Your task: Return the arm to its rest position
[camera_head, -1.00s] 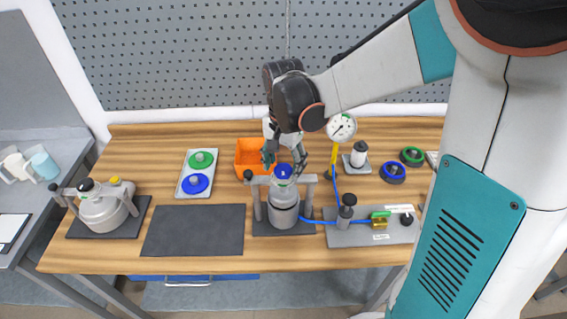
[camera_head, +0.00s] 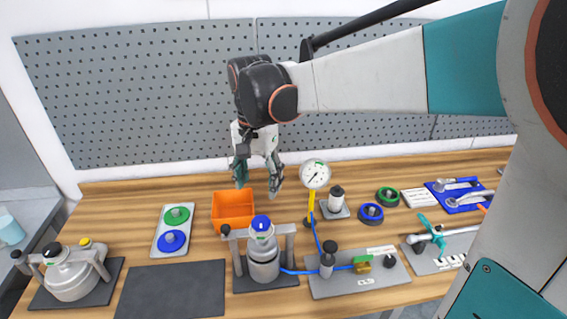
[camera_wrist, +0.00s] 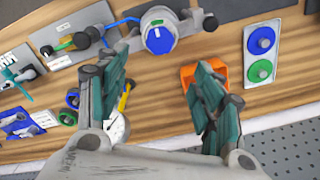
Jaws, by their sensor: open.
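My gripper (camera_head: 259,176) is open and empty. In the head view it hangs pointing down, behind the blue-capped vessel and above the back part of the wooden bench. In the wrist view its two fingers (camera_wrist: 165,100) are spread wide apart with nothing between them. My arm comes in from the upper right, in front of the pegboard. The grey vessel with a blue cap (camera_head: 262,250) stands upright in its clamp frame, apart from the gripper. The blue cap also shows in the wrist view (camera_wrist: 159,38).
An orange bin (camera_head: 233,221) sits close below the gripper. A pressure gauge (camera_head: 315,174) stands just right of it. The pegboard (camera_head: 140,95) rises behind. A tray with green and blue caps (camera_head: 173,228), a dark mat (camera_head: 170,290) and a kettle-like vessel (camera_head: 72,276) lie left.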

